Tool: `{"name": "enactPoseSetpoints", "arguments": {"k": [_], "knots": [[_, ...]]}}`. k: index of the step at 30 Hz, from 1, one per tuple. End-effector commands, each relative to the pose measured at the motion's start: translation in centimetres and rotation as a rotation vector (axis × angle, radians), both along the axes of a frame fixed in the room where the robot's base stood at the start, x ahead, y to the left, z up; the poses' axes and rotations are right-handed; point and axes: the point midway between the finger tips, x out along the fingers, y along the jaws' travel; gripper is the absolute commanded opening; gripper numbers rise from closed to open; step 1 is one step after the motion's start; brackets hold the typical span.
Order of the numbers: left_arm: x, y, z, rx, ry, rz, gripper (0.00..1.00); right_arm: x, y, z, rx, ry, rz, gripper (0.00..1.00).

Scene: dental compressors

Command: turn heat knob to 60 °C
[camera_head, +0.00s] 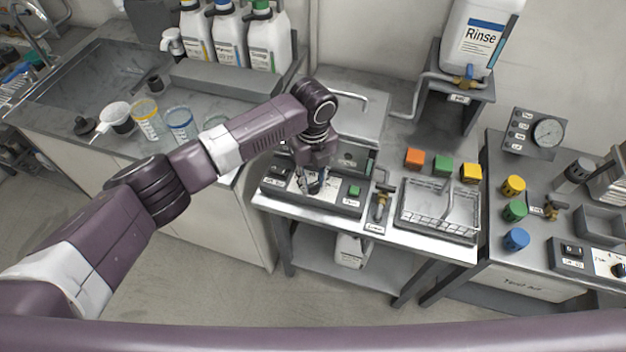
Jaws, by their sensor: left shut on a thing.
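My left arm reaches in from the left to the control panel (345,204) on the front of the middle steel bench. My left gripper (313,188) points down at the panel's white dial plate (295,183) and is shut on the heat knob there. The fingers hide the knob, so its pointer and the 60 °C mark cannot be read. A black switch (279,170) is left of the gripper and a green button (354,190) is right of it. My right gripper is not in view.
A brass valve (381,202) stands just right of the panel, then a wire basket (438,208). Orange (414,158), green (442,166) and yellow (471,173) blocks sit behind the basket. A second panel with a black knob (619,270) is at far right.

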Motion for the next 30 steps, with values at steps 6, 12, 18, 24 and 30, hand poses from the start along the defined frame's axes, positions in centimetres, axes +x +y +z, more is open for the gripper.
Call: {"name": "enactPoseSetpoints", "arguments": {"k": [6,12,18,24,30], "knots": [[0.25,-0.05,0.29,-0.003,-0.007,-0.132,0.02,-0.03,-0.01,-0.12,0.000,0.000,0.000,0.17],[0.27,-0.04,0.32,-0.002,-0.007,-0.202,0.02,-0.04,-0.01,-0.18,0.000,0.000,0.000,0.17],[0.29,-0.04,0.35,-0.002,-0.008,-0.230,0.02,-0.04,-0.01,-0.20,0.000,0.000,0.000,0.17],[0.30,-0.04,0.37,-0.002,-0.008,-0.235,0.02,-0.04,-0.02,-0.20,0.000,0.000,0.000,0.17],[0.32,-0.05,0.38,-0.002,-0.009,-0.234,0.27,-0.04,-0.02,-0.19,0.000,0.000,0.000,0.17]]}}
